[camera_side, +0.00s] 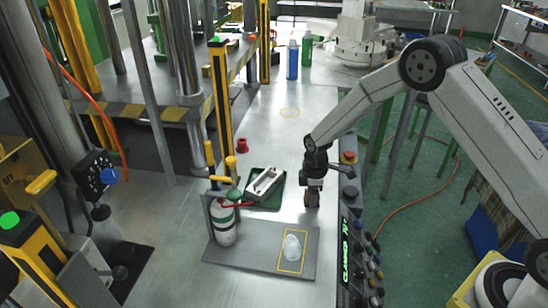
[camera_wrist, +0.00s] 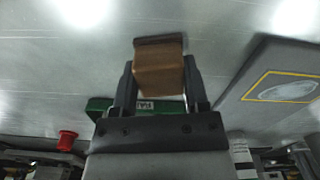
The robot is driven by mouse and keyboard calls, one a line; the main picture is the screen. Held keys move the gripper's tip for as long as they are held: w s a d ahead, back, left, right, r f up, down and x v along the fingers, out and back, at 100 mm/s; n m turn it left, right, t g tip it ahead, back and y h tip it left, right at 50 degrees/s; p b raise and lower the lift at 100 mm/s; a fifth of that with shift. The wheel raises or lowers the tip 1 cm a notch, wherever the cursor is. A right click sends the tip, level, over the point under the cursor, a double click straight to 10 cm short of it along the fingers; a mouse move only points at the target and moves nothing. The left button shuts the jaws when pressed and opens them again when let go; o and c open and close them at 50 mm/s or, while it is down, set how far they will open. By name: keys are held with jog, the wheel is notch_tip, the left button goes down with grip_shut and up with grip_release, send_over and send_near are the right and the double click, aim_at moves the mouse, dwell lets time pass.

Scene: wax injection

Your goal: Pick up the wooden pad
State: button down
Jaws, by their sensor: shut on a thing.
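The wooden pad (camera_wrist: 158,70) is a brown block between the two fingers of my gripper (camera_wrist: 160,82) in the wrist view. My gripper is shut on it. In the side view my gripper (camera_side: 312,190) points down at the metal table, left of the control panel, and the pad (camera_side: 312,200) shows as a small brown patch at its fingertips. The pad is very low over the table or touching it; I cannot tell which.
A grey plate (camera_side: 260,258) with a yellow-framed clear piece (camera_side: 292,247) lies in front. A green tray (camera_side: 266,204) with a metal mould stands to the left. A grey-white cylinder (camera_side: 222,225), a red cup (camera_side: 242,146) and the control panel (camera_side: 352,240) are near.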

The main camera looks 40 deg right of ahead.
jog(key=shift+r, duration=0.1)
jog(key=shift+r, duration=0.8)
jog(key=s+r, duration=1.1)
jog(key=s, duration=0.3)
jog(key=c, duration=0.6)
grip_release()
grip_shut()
